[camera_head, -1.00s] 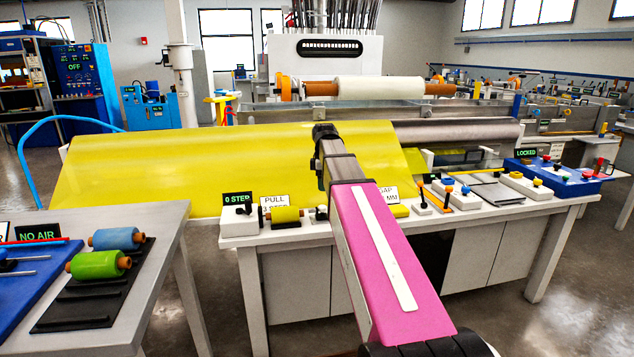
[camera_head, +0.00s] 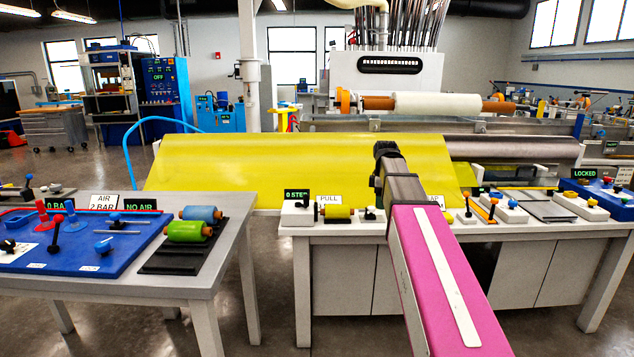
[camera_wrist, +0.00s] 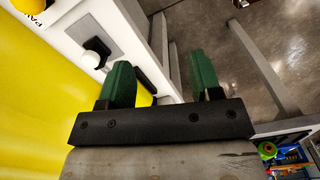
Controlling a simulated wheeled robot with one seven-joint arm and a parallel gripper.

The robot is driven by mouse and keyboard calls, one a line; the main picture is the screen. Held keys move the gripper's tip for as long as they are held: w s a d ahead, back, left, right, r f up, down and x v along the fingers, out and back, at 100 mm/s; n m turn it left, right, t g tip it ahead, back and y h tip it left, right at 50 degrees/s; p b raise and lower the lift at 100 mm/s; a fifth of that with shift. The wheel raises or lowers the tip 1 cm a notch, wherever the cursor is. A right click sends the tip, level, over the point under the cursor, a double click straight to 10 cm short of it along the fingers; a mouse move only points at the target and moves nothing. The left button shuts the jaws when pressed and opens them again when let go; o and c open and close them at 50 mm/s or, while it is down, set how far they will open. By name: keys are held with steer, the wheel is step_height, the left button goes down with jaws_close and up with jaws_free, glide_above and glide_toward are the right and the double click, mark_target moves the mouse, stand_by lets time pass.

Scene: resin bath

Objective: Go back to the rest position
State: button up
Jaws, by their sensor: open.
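My gripper (camera_wrist: 160,80) shows in the wrist view with its two green fingers apart and nothing between them. Below it in that view are the edge of the white bench, a strip of grey floor and the bench legs. In the head view my pink arm reaches forward over the white bench (camera_head: 350,231), and its dark wrist end stands in front of the yellow sheet (camera_head: 270,165). The fingers are hidden in the head view.
A grey table (camera_head: 225,262) at left carries a blue panel (camera_head: 75,262) with levers and a black rack with a blue roll (camera_head: 200,213) and a green roll (camera_head: 188,231). A blue control box (camera_head: 597,193) sits at far right. Open floor lies between the tables.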

steer(key=s+a+f+m, duration=0.2)
steer(key=s+f+m, duration=0.5)
steer(key=s+f, duration=0.4)
steer(key=s+a+f+m, duration=0.1)
steer(key=s+f+m, duration=0.7)
steer(key=f, duration=1.1)
steer(key=s, duration=0.3)
steer(key=shift+a+f, duration=0.15)
steer(key=shift+a, duration=0.25)
